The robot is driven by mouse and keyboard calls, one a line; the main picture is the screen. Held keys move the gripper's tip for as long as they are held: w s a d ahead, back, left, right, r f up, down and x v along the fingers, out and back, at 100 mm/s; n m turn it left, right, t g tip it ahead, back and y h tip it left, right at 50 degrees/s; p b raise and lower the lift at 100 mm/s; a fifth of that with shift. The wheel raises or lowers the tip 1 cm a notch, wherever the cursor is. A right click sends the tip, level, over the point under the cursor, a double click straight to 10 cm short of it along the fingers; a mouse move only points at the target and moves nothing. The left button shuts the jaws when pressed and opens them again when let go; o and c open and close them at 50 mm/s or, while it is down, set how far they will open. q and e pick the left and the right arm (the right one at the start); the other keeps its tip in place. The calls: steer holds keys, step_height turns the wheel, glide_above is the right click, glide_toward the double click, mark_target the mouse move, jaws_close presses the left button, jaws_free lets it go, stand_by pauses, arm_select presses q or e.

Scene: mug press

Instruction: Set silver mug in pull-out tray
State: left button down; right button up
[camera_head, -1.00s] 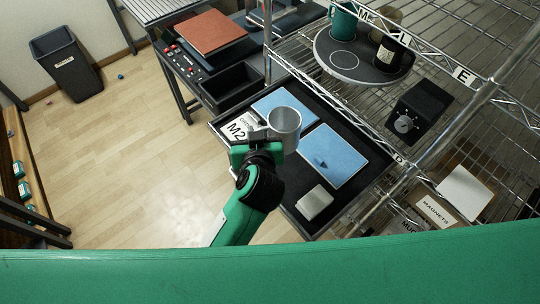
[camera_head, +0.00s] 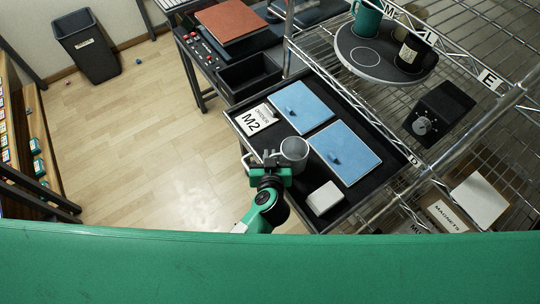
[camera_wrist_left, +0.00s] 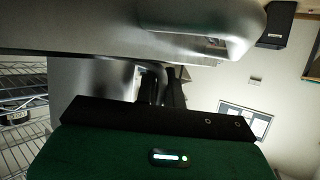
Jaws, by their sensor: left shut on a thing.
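The silver mug (camera_head: 293,152) is in my left gripper (camera_head: 274,160), which is shut on it. In the head view the mug is over the near left part of the black pull-out tray (camera_head: 237,122), with its opening facing up. Whether it touches the tray cannot be told. In the left wrist view the mug's grey metal side (camera_wrist_left: 90,30) fills the upper left, and its handle (camera_wrist_left: 240,40) shows at the upper right. The dark fingers (camera_wrist_left: 162,88) are close together at the metal. My right gripper is not in view.
The tray holds two blue panels (camera_head: 303,103) (camera_head: 347,155), a white card marked M2 (camera_head: 256,119) and a white block (camera_head: 325,198). The wire rack (camera_head: 460,60) stands right, with a round tray (camera_head: 345,52) bearing mugs. A black bin (camera_head: 251,74) is behind.

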arm_select(q)
steer(key=shift+r, duration=0.1)
steer(key=c, duration=1.5)
jaws_free()
steer(key=b+v, duration=0.1)
steer(key=v, duration=1.1)
steer(key=shift+d, duration=0.1)
